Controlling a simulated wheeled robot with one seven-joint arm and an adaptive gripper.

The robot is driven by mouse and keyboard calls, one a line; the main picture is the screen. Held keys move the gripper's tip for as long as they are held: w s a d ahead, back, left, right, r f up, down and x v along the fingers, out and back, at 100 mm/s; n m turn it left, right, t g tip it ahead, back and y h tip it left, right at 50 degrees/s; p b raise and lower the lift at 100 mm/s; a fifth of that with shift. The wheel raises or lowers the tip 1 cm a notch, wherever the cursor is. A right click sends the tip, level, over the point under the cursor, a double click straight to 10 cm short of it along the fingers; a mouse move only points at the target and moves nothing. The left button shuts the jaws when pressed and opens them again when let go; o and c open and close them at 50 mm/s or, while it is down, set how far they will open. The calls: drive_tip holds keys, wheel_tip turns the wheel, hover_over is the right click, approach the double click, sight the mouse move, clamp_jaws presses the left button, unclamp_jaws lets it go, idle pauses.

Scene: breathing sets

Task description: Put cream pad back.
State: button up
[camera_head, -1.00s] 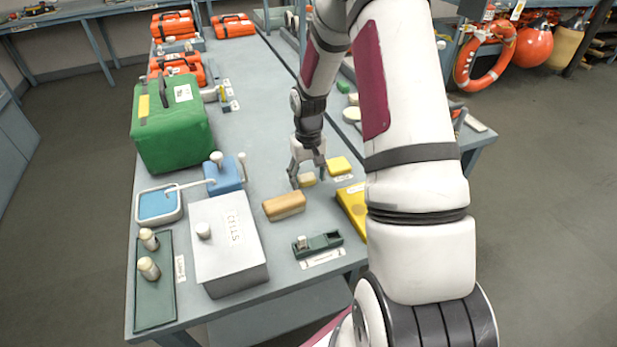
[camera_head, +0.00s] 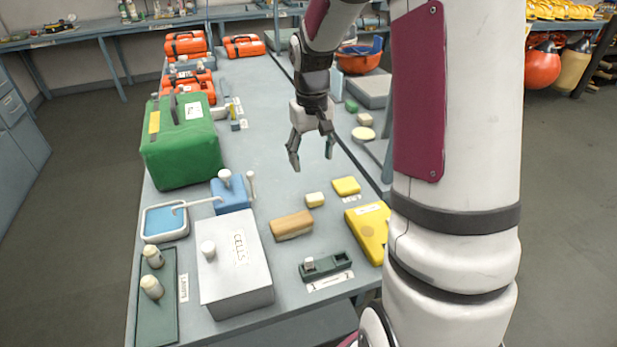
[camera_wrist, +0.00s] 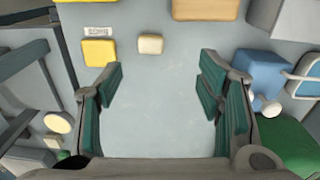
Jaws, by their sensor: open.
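A small cream pad (camera_head: 315,200) lies on the grey table, just left of and a little in front of a yellow pad (camera_head: 346,186). In the wrist view the cream pad (camera_wrist: 150,44) and the yellow pad (camera_wrist: 99,53) lie side by side, with a gap between them. My gripper (camera_head: 312,156) is open and empty above the table, beyond the cream pad. In the wrist view bare table shows between its spread fingers (camera_wrist: 160,88), and the cream pad lies ahead of them, untouched. A round cream disc (camera_head: 363,133) lies farther back on the right.
A tan block (camera_head: 292,225) lies in front of the cream pad. A yellow case (camera_head: 367,232), a dark green holder (camera_head: 326,267) and a grey CELLS box (camera_head: 234,275) stand nearer. A green case (camera_head: 181,150) stands left. The table's middle is clear.

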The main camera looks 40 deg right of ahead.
drive_tip(key=s+a+r+n+t+h, duration=0.1)
drive_tip(key=s+a+r, duration=0.3)
drive_tip(key=a+r, duration=0.15)
drive_tip(key=s+a+r+t, duration=0.1)
drive_tip(key=s+a+r, duration=0.3)
drive_tip(key=r, duration=0.2)
drive_tip(key=s+a+r+n+t, duration=0.1)
drive_tip(key=s+a+r, duration=0.1)
drive_tip(key=s, duration=0.5)
drive_tip(key=s+a+r+t+y, duration=0.1)
drive_tip(key=s+a+r, duration=0.1)
drive_tip(key=s+a, duration=0.3)
drive_tip(key=shift+s+a+n+t, duration=0.3)
drive_tip(key=shift+s+n+t, duration=0.1)
drive_tip(key=shift+s, duration=0.45)
